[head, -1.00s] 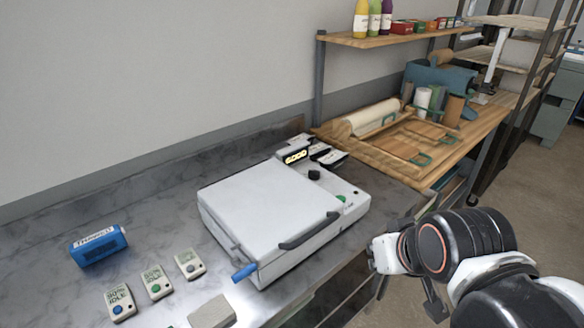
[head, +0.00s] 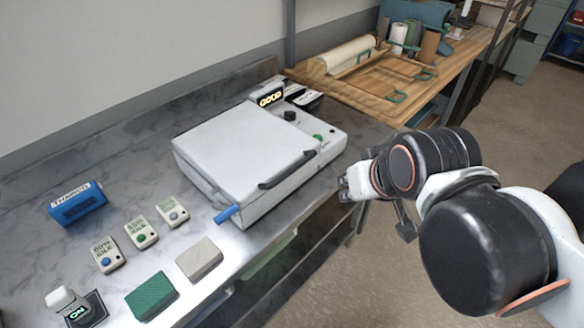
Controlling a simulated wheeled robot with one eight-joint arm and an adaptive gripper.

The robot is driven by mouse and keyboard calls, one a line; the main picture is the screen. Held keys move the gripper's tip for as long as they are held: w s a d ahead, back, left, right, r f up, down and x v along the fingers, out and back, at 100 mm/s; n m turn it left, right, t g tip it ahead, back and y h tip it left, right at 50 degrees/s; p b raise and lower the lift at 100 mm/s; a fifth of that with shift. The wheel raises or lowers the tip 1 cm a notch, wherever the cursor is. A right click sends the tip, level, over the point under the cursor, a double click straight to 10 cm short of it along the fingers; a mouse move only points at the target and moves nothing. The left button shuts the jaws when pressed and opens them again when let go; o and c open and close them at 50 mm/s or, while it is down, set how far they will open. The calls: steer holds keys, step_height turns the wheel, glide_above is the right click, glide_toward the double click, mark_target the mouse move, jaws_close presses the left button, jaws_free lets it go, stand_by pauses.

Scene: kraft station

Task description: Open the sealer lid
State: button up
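The sealer (head: 246,152) is a white box on the grey marbled counter, in the middle of the head view. Its flat lid (head: 235,138) is down. A dark handle (head: 287,170) runs along the lid's front edge, and a blue peg (head: 227,214) sticks out at its near left corner. My gripper (head: 346,188) is at the right of the sealer, beyond the counter's front edge and apart from the handle.
A blue THAWED block (head: 77,204), several small button boxes (head: 141,233), a grey pad (head: 199,258) and a green pad (head: 151,296) lie left of and in front of the sealer. A wooden bench (head: 350,95) with rolls and boards stands behind right. Floor space is clear at right.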

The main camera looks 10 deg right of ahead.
steer(key=shift+o, duration=0.2)
steer(key=w+a+r+m+g+p, duration=0.2)
steer(key=w+r+m+p, duration=0.2)
steer(key=w+r+p, duration=0.1)
steer(key=shift+w+a+r+m+y+p, duration=0.2)
steer(key=shift+w+r+m+y+p, duration=0.1)
steer(key=shift+r+p, duration=0.35)
step_height(320, 180, up, 2)
steer(key=m+g+p, duration=0.3)
steer(key=m+p, duration=0.3)
steer(key=p, duration=0.1)
glide_above(295, 166)
steer(key=s+d, duration=0.2)
steer(key=shift+y, duration=0.3)
steer(key=b+x, duration=0.1)
steer(key=x, duration=0.3)
steer(key=b+x, duration=0.1)
steer(key=x, duration=0.4)
steer(key=b+x, duration=0.1)
steer(key=x, duration=0.4)
steer(key=shift+s+a, duration=0.1)
steer(key=shift+s, duration=0.2)
jaws_close()
